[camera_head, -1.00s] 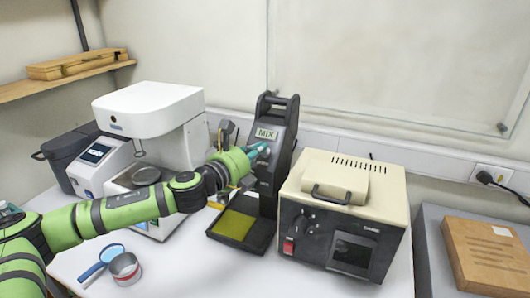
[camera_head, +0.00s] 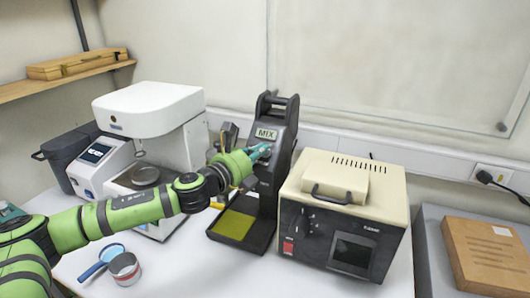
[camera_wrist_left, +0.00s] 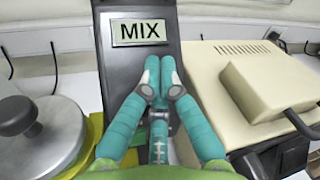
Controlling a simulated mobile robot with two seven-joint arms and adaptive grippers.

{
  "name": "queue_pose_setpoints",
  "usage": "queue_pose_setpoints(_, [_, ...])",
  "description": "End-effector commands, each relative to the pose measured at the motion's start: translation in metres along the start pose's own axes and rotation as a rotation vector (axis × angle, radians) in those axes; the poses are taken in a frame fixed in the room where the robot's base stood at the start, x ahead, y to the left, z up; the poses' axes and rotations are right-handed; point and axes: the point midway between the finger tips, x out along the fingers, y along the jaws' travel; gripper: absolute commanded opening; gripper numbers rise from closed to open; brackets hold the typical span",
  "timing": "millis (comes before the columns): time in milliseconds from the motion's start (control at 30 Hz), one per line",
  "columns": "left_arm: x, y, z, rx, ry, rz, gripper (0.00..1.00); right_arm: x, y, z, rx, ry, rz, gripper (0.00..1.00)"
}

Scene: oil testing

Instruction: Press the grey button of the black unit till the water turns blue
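The black unit (camera_head: 282,128) stands upright at the back of the table, with a MIX label (camera_head: 265,134) near its top. Its base holds a flat yellow-green square (camera_head: 234,224); I see no blue there. My left gripper (camera_head: 262,152) is at the unit's front, just below the label. In the left wrist view its teal fingers (camera_wrist_left: 160,64) are together with nothing between them, against or very close to the unit's face (camera_wrist_left: 114,78). The grey button is not visible and may be hidden behind the fingers. My right gripper is not in view.
A cream-and-black box (camera_head: 345,210) stands close on the right of the unit. A white machine (camera_head: 150,108) stands on the left. A small metal cup (camera_head: 125,267) and a blue-handled magnifier (camera_head: 92,270) lie at front left. The front middle of the table is clear.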

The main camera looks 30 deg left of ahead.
Motion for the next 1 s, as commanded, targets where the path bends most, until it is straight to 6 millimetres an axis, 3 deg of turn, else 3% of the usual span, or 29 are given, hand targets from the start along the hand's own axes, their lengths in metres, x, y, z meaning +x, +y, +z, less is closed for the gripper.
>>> queue_pose_setpoints(1000, [0.0002, 0.0007, 0.0004, 0.001, 0.001, 0.002, 0.0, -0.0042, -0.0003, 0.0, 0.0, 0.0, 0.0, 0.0])
